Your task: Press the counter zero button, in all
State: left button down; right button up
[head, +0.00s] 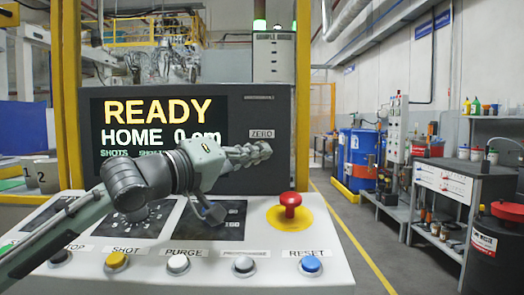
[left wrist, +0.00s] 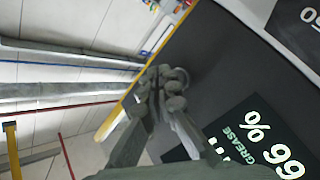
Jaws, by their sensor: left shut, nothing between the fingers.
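A label reading ZERO (head: 261,134) is on the dark upright panel (head: 276,110), right of the lit display. Any button under the label is hidden behind my left gripper (head: 260,152). That gripper is shut and empty, its fingertips just below the label in the head view. I cannot tell whether they touch the panel. In the left wrist view the shut fingers (left wrist: 163,88) stand in front of the dark panel (left wrist: 215,60), near its yellow edge. The display (head: 160,122) reads READY and HOME 0 cm; its SHOTS line is partly covered by my arm. My right gripper is out of view.
The sloped desk below carries a red mushroom button (head: 290,203) on a yellow disc and a row of buttons, including blue RESET (head: 311,265), white PURGE (head: 178,264) and yellow SHOT (head: 116,261). A yellow post (head: 302,95) stands right of the panel. Benches and drums line the right wall.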

pick_arm(q)
jog(key=shift+s, duration=0.1)
jog(key=s, duration=0.4)
jog(key=shift+s, duration=0.4)
dwell(0.5)
